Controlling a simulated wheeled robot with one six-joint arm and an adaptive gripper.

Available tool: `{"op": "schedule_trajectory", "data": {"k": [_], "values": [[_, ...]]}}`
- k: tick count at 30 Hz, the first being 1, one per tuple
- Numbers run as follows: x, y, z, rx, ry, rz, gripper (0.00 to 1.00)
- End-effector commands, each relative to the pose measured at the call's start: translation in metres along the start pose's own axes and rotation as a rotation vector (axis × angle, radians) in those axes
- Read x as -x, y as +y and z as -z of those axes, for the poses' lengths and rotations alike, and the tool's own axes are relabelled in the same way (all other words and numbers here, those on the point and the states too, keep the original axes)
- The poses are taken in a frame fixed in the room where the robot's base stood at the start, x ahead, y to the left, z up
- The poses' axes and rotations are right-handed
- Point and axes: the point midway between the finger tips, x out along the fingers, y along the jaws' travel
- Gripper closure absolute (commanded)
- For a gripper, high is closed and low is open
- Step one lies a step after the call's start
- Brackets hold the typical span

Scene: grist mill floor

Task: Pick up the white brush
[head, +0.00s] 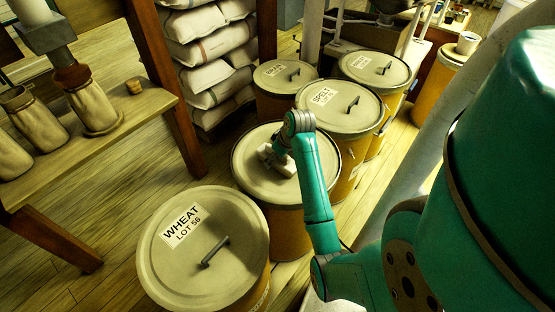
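My teal arm reaches over the lid of a drum (252,178) in the middle of the head view. My gripper (277,160) is small and dark there, low over or at the lid, partly hidden by my own wrist. A small pale patch shows around the gripper; I cannot tell whether it is the white brush, a label or part of the gripper. I cannot make out the finger opening or whether anything is held. No white brush is clearly recognisable elsewhere in view.
A drum marked WHEAT LOT 56 (205,265) stands in front, and a SPELT drum (338,108) stands behind. More lidded drums stand at the back. A bench (130,110) with filled sacks (92,108) is at left. Stacked white sacks (205,55) stand behind. Plank floor is clear at lower left.

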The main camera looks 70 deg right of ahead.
Motion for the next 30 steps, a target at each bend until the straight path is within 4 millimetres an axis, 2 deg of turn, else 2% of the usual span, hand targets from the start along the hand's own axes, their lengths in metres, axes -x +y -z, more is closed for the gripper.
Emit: {"op": "schedule_trajectory", "data": {"k": [3,10,11,18,19,26,30], "values": [[-0.008,0.0,0.0,0.0,0.0,0.0,0.12],[-0.009,0.0,0.0,0.0,0.001,0.0,0.12],[-0.009,0.0,0.0,0.0,0.001,0.0,0.18],[-0.009,0.0,0.0,0.0,0.001,-0.001,0.78],[-0.009,0.0,0.0,0.0,0.0,0.0,0.83],[-0.008,0.0,0.0,0.0,0.001,-0.001,0.84],[0.001,0.001,0.005,0.001,0.004,-0.003,0.84]]}}
